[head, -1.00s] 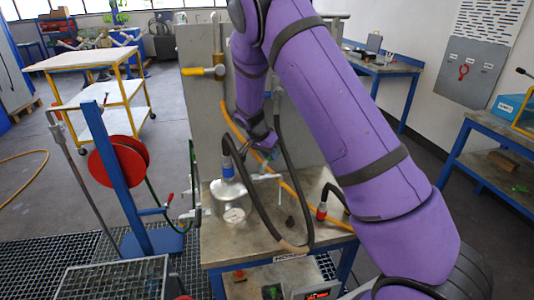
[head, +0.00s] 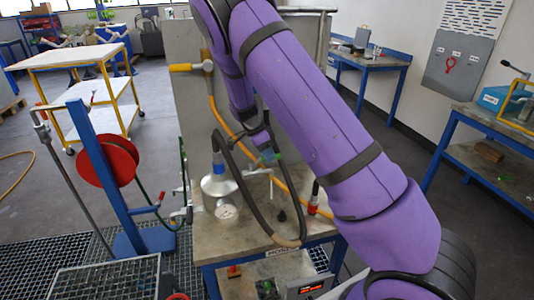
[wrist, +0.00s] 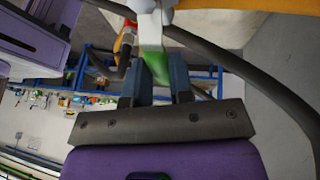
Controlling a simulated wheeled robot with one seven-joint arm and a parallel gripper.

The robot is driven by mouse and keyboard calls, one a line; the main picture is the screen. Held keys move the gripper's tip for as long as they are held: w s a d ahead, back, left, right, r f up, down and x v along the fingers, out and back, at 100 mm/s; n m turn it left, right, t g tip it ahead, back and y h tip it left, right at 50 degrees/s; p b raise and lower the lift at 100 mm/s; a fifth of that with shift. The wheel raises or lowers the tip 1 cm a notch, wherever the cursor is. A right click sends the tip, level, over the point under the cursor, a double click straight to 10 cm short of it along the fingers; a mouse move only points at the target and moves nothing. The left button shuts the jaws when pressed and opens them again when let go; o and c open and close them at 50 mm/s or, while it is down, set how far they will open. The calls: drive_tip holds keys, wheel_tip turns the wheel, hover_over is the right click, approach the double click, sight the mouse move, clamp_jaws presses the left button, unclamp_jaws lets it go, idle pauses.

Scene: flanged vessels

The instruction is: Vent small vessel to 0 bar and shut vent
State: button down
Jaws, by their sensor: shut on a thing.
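The small vessel (head: 219,190) is a squat metal pot standing on the workbench, with a round white-faced gauge (head: 227,212) on its front, too small to read. A blue-collared black hose fitting (head: 218,166) sits on its top. My gripper (head: 268,153) is just behind and right of the vessel, partly hidden by my arm and the black hose. In the wrist view my gripper (wrist: 158,82) is shut on a white lever with a green end (wrist: 155,62). Whether the lever's valve is open or shut cannot be told.
A red-collared hose end (head: 313,205) stands right of the vessel. A red hose reel (head: 108,160) on a blue post is at left. A red digital display (head: 312,288) sits low in front.

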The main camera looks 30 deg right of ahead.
drive_tip(key=shift+s, duration=0.1)
idle(0.4)
drive_tip(key=c, duration=1)
unclamp_jaws()
drive_tip(key=v, duration=1)
drive_tip(key=shift+r, duration=0.3)
drive_tip(key=shift+a, duration=0.15)
